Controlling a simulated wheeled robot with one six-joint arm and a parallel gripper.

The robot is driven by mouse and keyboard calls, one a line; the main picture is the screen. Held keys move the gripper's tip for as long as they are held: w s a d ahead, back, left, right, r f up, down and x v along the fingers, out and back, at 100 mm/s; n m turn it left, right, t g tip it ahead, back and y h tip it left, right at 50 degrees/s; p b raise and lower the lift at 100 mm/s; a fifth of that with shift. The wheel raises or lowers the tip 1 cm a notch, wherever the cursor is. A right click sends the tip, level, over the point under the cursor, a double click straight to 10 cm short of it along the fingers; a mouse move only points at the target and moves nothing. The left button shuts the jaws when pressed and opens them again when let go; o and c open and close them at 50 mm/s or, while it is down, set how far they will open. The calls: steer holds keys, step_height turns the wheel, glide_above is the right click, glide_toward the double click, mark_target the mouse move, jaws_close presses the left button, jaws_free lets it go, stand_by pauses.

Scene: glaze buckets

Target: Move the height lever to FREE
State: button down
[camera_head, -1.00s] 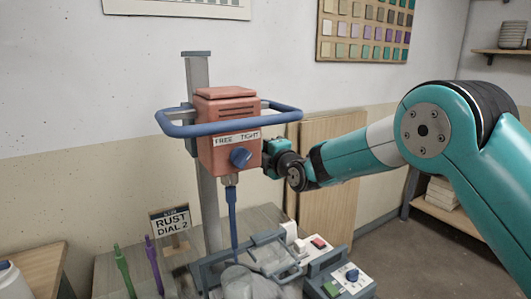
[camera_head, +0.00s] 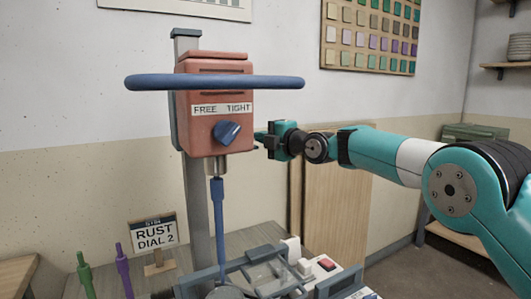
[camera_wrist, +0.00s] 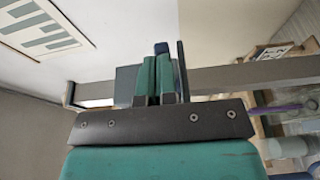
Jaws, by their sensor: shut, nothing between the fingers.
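The red mixer head (camera_head: 214,85) sits on a grey post and carries a white label (camera_head: 222,109) reading FREE on the left and TIGHT on the right. The blue lever knob (camera_head: 227,132) is below the label on the front face and appears tilted up to the right, towards the TIGHT side. My gripper (camera_head: 262,141) is just right of the head's lower right edge, about level with the knob and apart from it. In the wrist view my green fingers (camera_wrist: 155,78) are closed together and empty. A small dark blue piece shows just beyond them; I cannot tell what it is.
A blue shaft (camera_head: 218,215) hangs below towards the bench. A sign (camera_head: 155,232) reads RUST DIAL 2. A control box (camera_head: 325,272) stands at the lower right.

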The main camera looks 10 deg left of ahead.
steer(key=shift+w+r, duration=0.1)
steer(key=shift+w, duration=0.45)
steer(key=shift+w+d+b, duration=0.25)
steer(key=shift+b, duration=0.05)
steer(key=s+d+b, duration=0.1)
steer(key=d+b, duration=0.6)
steer(key=d, duration=0.2)
steer(key=shift+d, duration=0.35)
steer(key=shift+s, duration=0.1)
